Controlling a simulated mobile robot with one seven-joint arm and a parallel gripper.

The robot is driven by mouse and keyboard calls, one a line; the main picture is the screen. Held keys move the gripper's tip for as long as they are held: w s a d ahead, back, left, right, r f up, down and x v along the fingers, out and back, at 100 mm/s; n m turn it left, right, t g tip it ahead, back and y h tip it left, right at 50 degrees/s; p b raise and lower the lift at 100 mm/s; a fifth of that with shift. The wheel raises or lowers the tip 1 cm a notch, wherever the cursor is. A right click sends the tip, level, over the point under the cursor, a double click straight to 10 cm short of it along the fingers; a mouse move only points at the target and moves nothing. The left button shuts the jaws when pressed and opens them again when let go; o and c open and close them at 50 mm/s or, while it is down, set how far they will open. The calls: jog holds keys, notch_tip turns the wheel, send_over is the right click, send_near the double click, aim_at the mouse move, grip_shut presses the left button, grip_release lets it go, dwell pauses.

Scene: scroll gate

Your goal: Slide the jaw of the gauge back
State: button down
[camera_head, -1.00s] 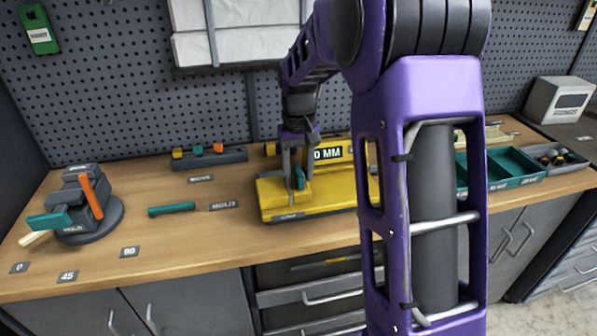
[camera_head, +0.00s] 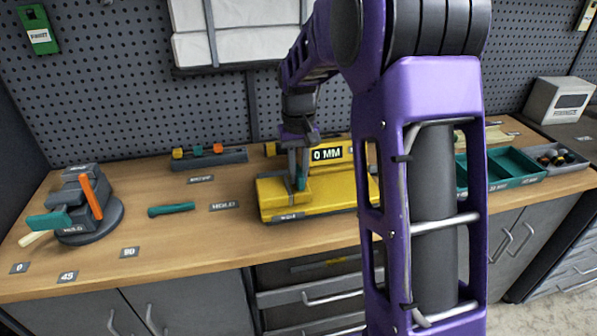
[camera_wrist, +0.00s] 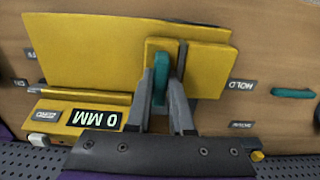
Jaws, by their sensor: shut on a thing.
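The yellow gauge (camera_head: 335,196) lies on the wooden bench, with a display (camera_head: 327,154) that reads 0 MM. It also shows in the wrist view (camera_wrist: 90,45). The gauge's jaw is a yellow block (camera_wrist: 208,70) at one end, with an upright teal tab (camera_wrist: 160,78) on it. My gripper (camera_wrist: 163,95) points down over the jaw and is shut on the teal tab, one finger on each side. In the head view my gripper (camera_head: 298,172) hides part of the tab, and my arm covers the gauge's right end.
A vise (camera_head: 85,205) on a round base stands at the left. A teal bar (camera_head: 171,209) lies left of the gauge. A block with coloured knobs (camera_head: 209,159) is behind. Teal trays (camera_head: 503,166) stand at the right.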

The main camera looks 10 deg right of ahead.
dwell(0.7)
jog(key=d+p, duration=0.1)
jog(key=d, duration=0.9)
jog(key=shift+d+r+p, duration=0.1)
jog(key=shift+d+p, duration=0.2)
jog(key=shift+p, duration=0.05)
jog(key=c, duration=0.8)
grip_release()
jog(key=shift+d, duration=0.1)
jog(key=shift+c, duration=0.2)
jog(key=shift+o, duration=0.2)
jog(key=shift+r, duration=0.1)
notch_tip(320, 180, up, 17)
jog(key=shift+p, duration=0.45)
